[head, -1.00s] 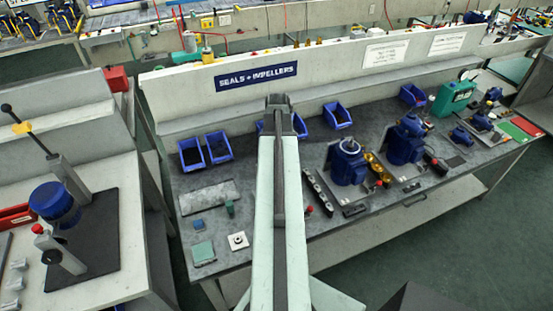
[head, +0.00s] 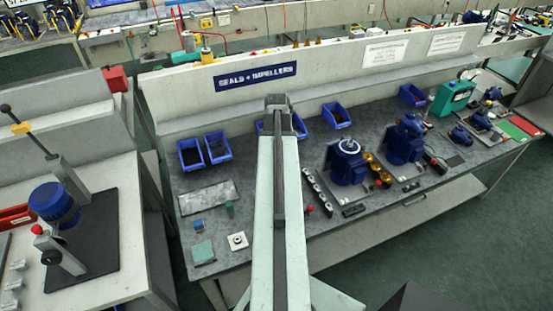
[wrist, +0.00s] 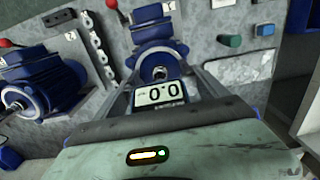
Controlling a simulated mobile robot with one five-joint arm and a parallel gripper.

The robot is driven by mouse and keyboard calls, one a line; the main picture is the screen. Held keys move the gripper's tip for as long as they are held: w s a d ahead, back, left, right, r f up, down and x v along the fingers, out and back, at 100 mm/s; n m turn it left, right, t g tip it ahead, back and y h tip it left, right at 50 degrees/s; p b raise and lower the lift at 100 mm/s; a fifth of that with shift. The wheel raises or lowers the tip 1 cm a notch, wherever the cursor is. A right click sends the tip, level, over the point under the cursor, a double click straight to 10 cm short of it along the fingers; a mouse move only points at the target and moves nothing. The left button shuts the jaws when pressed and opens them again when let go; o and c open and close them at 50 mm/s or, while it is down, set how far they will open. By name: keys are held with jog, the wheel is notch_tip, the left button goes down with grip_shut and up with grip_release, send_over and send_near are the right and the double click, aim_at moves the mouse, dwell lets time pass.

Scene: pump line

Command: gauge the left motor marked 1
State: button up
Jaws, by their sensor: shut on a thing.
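My gripper (wrist: 158,88) is shut on a gauge (wrist: 160,94) with a white display that reads 0.0. In the wrist view a blue motor (wrist: 150,34) lies just beyond the gauge, its shaft end facing my gripper. I cannot tell whether the gauge touches the shaft. A second blue motor (wrist: 38,75) lies to the left; in the head view it (head: 347,163) stands right of my arm. In the head view my arm hides the nearer motor, the gauge and my jaws.
A strip with several round sockets (wrist: 97,45) lies between the two motors. A green cylinder (wrist: 230,40), a blue block (wrist: 265,30) and a metal plate (wrist: 252,68) lie to the right. Blue bins (head: 218,147) stand along the back of the bench.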

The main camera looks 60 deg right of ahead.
jog(key=shift+f, duration=0.25)
dwell(0.3)
jog(key=o, duration=1.6)
notch_tip(320, 180, up, 9)
jog(key=p, duration=0.8)
jog(key=shift+r+p, duration=0.15)
jog(key=shift+p, duration=0.25)
